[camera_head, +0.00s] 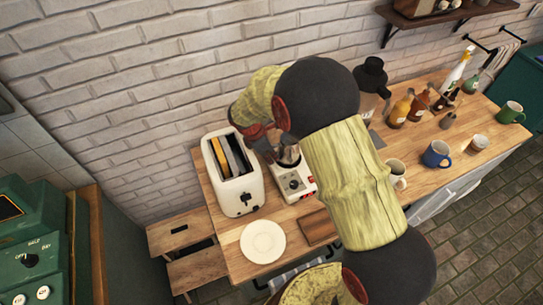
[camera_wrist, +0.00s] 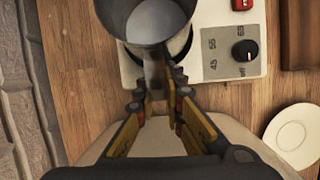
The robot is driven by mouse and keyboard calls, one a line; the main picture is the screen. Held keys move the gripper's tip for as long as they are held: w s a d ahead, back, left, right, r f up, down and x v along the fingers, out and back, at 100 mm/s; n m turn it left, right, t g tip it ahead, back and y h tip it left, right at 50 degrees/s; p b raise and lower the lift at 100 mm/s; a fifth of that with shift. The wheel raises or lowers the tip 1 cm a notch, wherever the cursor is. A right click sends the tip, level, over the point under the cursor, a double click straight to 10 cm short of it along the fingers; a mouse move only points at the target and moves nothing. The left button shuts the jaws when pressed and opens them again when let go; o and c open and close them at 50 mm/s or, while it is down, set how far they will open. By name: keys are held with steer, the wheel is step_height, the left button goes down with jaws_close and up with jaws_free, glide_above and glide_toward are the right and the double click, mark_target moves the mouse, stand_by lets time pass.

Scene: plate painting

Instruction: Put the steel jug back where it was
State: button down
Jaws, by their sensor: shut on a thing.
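The steel jug (camera_wrist: 155,20) is at the top of the wrist view, with its open mouth facing the camera. My gripper (camera_wrist: 158,85) is shut on the jug at its handle side; the handle is mostly hidden between the fingers. The jug is over the round plate of a white hot plate (camera_wrist: 215,45) with a black knob; I cannot tell whether it touches. In the head view the jug (camera_head: 289,157) shows partly behind my arm, at the back of the hot plate (camera_head: 296,184). My gripper (camera_head: 264,146) is just left of it, partly hidden.
A cream toaster (camera_head: 236,190) stands close left of the hot plate. A white plate (camera_head: 263,241) and a wooden board (camera_head: 318,227) lie in front. A coffee maker (camera_head: 370,80), bottles (camera_head: 400,108) and mugs (camera_head: 437,154) stand to the right. The brick wall is behind.

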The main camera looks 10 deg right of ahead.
steer(key=shift+f, duration=0.25)
